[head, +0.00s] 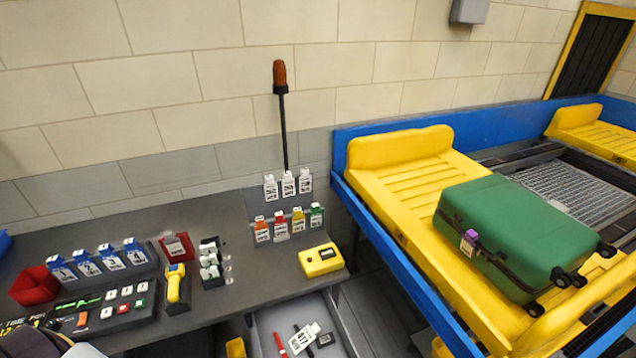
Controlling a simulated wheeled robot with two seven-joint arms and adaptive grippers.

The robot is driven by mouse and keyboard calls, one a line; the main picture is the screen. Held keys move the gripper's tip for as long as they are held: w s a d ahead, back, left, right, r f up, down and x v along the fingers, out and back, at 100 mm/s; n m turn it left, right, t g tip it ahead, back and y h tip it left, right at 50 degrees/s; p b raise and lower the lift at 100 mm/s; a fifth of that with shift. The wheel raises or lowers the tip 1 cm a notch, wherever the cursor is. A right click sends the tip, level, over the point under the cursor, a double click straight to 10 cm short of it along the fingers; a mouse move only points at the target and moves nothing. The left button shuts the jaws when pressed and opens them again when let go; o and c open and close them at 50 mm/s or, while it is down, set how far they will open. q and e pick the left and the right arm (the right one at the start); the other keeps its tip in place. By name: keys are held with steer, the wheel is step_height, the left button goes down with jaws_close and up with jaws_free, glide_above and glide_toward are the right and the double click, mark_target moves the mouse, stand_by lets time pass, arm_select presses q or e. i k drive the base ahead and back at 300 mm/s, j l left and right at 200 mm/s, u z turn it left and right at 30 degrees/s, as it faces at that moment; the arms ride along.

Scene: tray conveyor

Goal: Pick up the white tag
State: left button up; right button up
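Three white tags with dark print hang side by side on the upper part of a rack: left (270,187), middle (288,184) and right (305,182). Another white tag (302,339) lies in the open drawer below the desk, close to a red item and a dark item. Several small white pieces (209,260) sit in a black holder on the desk; I cannot tell whether they are tags. Neither of my grippers can be made out in the head view.
Orange, red, yellow and green tags (298,219) hang below the white ones. A yellow device (321,260), yellow scanner (174,286), red bin (35,286) and blue tags (87,263) stand on the desk. A green suitcase (520,235) lies on the yellow tray (400,185) at right.

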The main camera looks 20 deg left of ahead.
mark_target(305, 180)
steer(key=i+l, duration=0.1)
steer(key=l, duration=0.25)
steer(key=i+l, duration=0.15)
steer(key=l, duration=0.25)
steer(key=i+l, duration=0.1)
steer(key=l, duration=0.25)
steer(key=i+l, duration=0.15)
steer(key=l, duration=0.25)
steer(key=u, duration=0.05)
